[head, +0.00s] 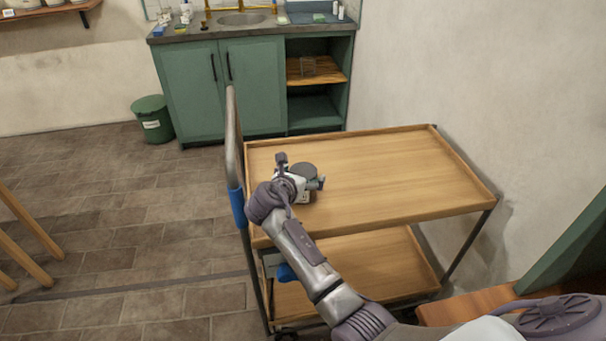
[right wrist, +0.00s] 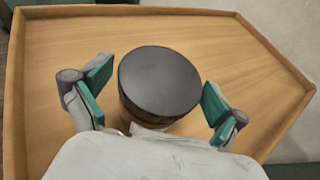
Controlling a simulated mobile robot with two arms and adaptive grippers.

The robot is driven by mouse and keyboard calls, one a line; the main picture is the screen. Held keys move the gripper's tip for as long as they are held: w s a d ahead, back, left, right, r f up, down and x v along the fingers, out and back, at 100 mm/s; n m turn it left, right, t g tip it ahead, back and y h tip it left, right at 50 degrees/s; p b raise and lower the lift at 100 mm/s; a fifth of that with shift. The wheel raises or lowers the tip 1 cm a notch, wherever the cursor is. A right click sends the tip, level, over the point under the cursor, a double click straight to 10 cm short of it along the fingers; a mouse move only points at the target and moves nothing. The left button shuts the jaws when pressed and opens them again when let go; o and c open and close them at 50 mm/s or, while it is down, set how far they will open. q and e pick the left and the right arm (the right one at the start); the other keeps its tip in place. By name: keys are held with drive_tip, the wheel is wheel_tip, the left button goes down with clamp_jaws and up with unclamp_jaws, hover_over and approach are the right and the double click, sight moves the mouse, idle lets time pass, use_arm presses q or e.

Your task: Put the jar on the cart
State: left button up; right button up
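The jar has a dark round lid and shows in the right wrist view (right wrist: 160,82). In the head view the jar (head: 303,171) is partly hidden behind my gripper. It stands upright on or just over the top shelf of the wooden cart (head: 400,180); the contact under it is hidden. My right gripper (head: 300,175) is over the left part of the cart's top. In the right wrist view its two teal-padded fingers (right wrist: 158,100) are spread on either side of the jar, with a gap at each side. My left gripper is not in view.
The cart has raised rims, a lower shelf (head: 380,265) and an upright handle (head: 234,150) at its left. The rest of the top shelf is bare. A green sink cabinet (head: 215,90) and green bin (head: 153,120) stand behind. A wall is close at right.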

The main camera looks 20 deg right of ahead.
drive_tip(key=shift+r, duration=0.1)
drive_tip(key=shift+s+a+r+p, duration=0.1)
drive_tip(key=shift+a+r+p, duration=0.05)
drive_tip(key=shift+r+p, duration=0.15)
drive_tip(key=p+v, duration=1)
drive_tip(key=v, duration=0.1)
drive_tip(key=shift+s+a, duration=0.2)
drive_tip(key=shift+a, duration=0.05)
drive_tip(key=shift+f, duration=0.1)
drive_tip(key=shift+p, duration=0.3)
